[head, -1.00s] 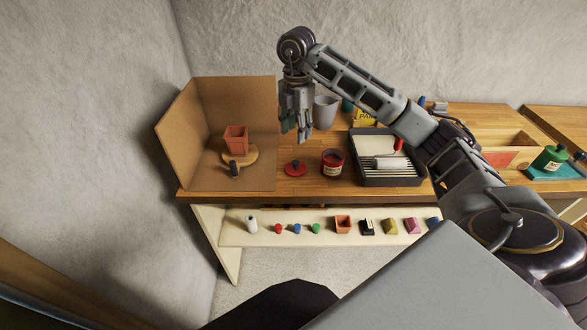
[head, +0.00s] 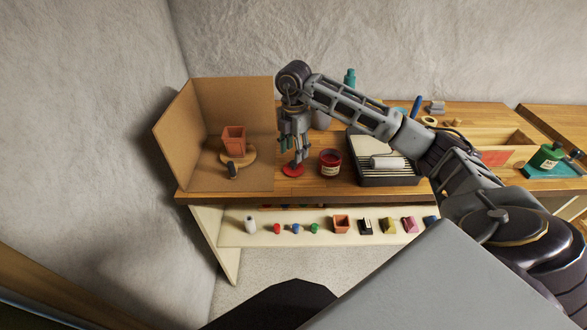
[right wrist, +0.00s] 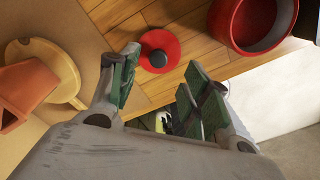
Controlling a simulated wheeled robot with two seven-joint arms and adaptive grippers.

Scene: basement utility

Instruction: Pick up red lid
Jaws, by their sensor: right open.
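The red lid (head: 293,171) lies flat on the wooden bench, left of a red jar. In the right wrist view the lid (right wrist: 159,50) is a red disc with a dark round knob, seen beyond and between the fingertips. My right gripper (head: 293,152) points down just above the lid and partly covers it in the head view. In the right wrist view its green-padded fingers (right wrist: 158,92) are apart with nothing between them. I cannot tell whether the fingers touch the lid. My left gripper is not in view.
The red jar (head: 330,162) stands close to the right of the lid. A paint tray (head: 385,180) lies further right. At left a terracotta pot (head: 234,139) sits on a round wooden board inside a cardboard corner (head: 188,125). A shelf with small items (head: 265,238) runs below.

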